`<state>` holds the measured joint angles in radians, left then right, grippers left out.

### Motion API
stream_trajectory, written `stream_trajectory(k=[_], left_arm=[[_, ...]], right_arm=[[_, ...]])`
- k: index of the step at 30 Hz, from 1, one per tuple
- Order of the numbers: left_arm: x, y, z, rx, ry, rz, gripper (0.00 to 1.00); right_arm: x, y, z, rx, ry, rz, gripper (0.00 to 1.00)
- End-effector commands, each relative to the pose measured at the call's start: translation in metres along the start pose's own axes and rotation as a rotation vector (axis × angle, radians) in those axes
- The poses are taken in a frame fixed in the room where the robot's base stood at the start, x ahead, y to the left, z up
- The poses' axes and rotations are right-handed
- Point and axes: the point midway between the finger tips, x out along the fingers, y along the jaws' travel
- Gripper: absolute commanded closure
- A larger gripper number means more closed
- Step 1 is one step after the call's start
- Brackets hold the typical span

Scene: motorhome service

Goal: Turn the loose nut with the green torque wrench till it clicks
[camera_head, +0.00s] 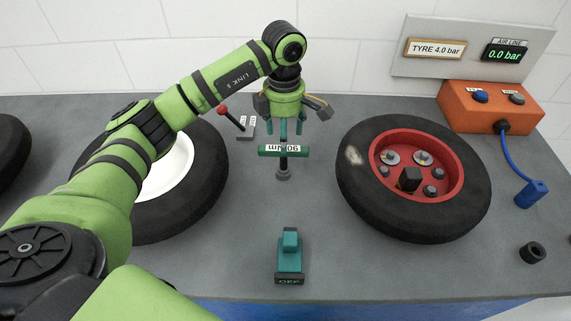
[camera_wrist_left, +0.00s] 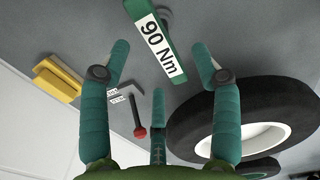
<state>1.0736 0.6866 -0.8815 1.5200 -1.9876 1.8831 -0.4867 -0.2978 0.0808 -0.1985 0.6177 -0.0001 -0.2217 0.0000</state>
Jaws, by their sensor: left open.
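The green torque wrench (camera_head: 270,150), labelled 90 Nm, stands over the middle of the bench with a dark shaft and socket below its bar. Its bar also shows at the top of the left wrist view (camera_wrist_left: 156,42). My left gripper (camera_head: 285,125) is just above the bar, fingers pointing down. In the left wrist view its fingers (camera_wrist_left: 160,72) are spread and empty. The wheel with the red hub (camera_head: 452,165) lies to the right and carries several nuts (camera_head: 429,190); I cannot tell which is loose. My right gripper is not in view.
A wheel with a white hub (camera_head: 205,205) lies left, partly behind my arm. A teal device marked OFF (camera_head: 289,258) is at the front. An orange box (camera_head: 470,115) with a blue hose (camera_head: 512,160) stands back right. A black ring (camera_head: 532,252) lies front right.

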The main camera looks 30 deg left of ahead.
Motion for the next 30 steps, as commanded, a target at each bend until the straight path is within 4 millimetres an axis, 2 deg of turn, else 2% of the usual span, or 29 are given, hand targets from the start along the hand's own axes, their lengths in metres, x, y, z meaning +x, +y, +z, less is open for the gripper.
stream_trajectory(k=[1, 5, 8, 15, 21, 27, 28, 30], left_arm=[[0.010, 0.000, 0.000, 0.000, -0.001, 0.000, 0.37], [0.018, -0.001, 0.000, -0.001, 0.001, -0.003, 0.37], [0.027, -0.001, 0.000, 0.000, 0.001, -0.004, 0.37], [0.059, 0.001, -0.004, -0.001, 0.002, -0.005, 0.37], [0.079, 0.002, -0.003, 0.001, 0.000, -0.001, 0.37], [0.081, 0.002, -0.003, 0.001, -0.001, 0.000, 0.37], [0.081, 0.002, -0.003, 0.001, -0.001, 0.000, 0.41], [0.080, 0.002, -0.003, 0.001, -0.001, 0.000, 0.69]], right_arm=[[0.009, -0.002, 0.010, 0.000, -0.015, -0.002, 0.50], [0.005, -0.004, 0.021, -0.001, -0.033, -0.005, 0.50], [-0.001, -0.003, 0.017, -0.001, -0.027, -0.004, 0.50], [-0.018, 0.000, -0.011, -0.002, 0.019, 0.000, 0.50], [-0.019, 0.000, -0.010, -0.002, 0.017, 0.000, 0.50], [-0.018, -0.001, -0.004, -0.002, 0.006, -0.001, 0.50], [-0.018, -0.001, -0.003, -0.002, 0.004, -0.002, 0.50], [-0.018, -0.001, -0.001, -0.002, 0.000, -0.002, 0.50]])
